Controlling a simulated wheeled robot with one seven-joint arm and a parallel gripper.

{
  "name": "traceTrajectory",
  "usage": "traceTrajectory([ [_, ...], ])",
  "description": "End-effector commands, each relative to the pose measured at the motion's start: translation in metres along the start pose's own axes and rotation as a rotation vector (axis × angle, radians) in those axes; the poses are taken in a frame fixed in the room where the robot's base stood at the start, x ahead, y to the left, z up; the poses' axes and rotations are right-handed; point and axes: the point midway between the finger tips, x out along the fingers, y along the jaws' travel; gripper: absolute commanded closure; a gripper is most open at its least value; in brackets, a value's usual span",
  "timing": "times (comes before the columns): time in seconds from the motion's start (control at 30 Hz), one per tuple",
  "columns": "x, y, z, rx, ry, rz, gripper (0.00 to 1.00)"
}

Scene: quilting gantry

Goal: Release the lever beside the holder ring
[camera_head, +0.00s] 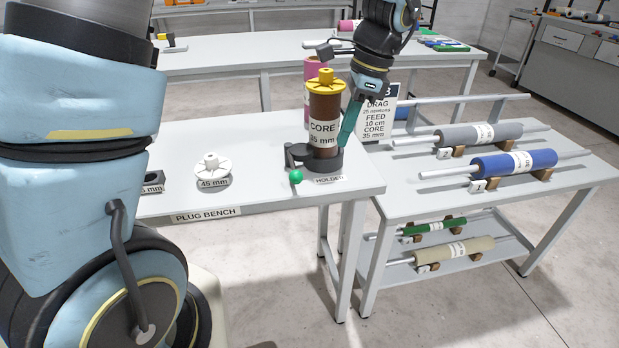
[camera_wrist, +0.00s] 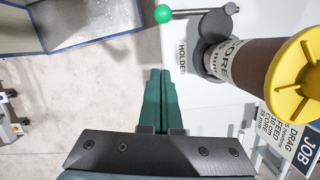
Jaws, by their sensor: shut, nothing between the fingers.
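The holder ring (camera_head: 327,163) is dark and sits near the front right corner of the plug bench, around the foot of an upright brown core (camera_head: 325,107) with a yellow plug on top. The lever's green knob (camera_head: 296,176) is at the ring's front left. In the wrist view the green knob (camera_wrist: 163,13) is at the top, on a thin rod leading to a dark pivot by the ring. My gripper (camera_head: 343,143) points down just right of the core. Its teal fingers are together and empty; in the wrist view the fingertips (camera_wrist: 160,71) are apart from the knob.
A white 45 mm plug (camera_head: 212,170) lies on the plug bench (camera_head: 240,205) to the left. A job card (camera_head: 379,112) and a pink roll (camera_head: 311,70) stand behind the core. A roll table (camera_head: 440,202) is at the right.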

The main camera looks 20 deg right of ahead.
Motion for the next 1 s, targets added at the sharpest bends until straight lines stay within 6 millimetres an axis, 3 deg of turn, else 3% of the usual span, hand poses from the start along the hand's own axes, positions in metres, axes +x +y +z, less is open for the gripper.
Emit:
traceTrajectory([
  [0.37,-0.001,0.001,-0.004,0.02,-0.004,-0.002,1.0],
  [0.53,0.009,0.001,-0.003,0.018,-0.005,0.0,1.0],
  [1.0,0.099,0.002,-0.002,0.018,-0.007,0.003,1.0],
])
